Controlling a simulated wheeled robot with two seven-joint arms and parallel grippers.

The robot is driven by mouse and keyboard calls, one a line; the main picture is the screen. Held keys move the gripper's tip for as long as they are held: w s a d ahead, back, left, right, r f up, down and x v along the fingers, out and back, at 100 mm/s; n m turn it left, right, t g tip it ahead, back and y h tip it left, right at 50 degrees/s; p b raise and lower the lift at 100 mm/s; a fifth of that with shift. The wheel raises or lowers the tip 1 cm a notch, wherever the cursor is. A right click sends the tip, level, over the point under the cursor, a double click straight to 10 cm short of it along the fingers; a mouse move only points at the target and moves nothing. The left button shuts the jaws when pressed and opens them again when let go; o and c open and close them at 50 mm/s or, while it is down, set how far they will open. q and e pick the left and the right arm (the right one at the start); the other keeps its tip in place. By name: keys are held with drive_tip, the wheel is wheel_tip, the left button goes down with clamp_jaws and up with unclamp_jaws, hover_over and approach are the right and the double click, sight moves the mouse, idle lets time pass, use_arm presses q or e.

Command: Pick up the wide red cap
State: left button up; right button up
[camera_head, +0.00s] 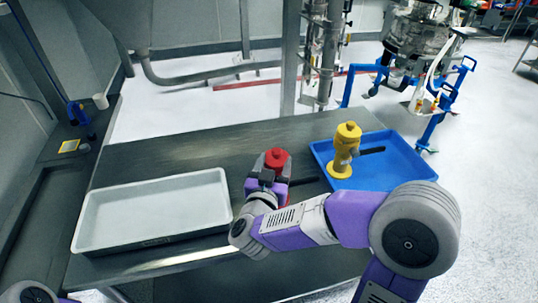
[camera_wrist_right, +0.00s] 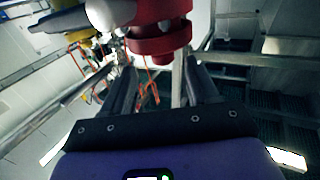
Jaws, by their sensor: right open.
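A red-topped piece (camera_head: 276,157) stands on the metal table near the middle in the head view, with a dark handle sticking out to its right. In the right wrist view its wide red cap (camera_wrist_right: 160,44) is large at the top, with a smaller red knob beneath it. My right gripper (camera_head: 269,171) is around or just in front of the piece and hides its lower part. Its fingers also show in the right wrist view (camera_wrist_right: 158,82), spread apart with the red part beyond and between them. I cannot tell whether they touch it. My left gripper is not in view.
A yellow piece (camera_head: 344,153) with a dark handle stands in a blue tray (camera_head: 405,165) to the right. A pale grey tray (camera_head: 150,209) lies on the left of the table (camera_head: 200,158). Bare table lies behind the trays. A post stands behind the table.

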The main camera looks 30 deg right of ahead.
drive_tip(key=shift+w+d+r, duration=0.1)
drive_tip(key=shift+w+d, duration=0.35)
drive_tip(key=shift+d, duration=0.2)
drive_tip(key=x, duration=0.2)
drive_tip(key=b+x, duration=0.1)
drive_tip(key=x, duration=0.2)
drive_tip(key=shift+w+a, duration=0.15)
drive_tip(key=shift+w, duration=0.25)
drive_tip(key=c, duration=1)
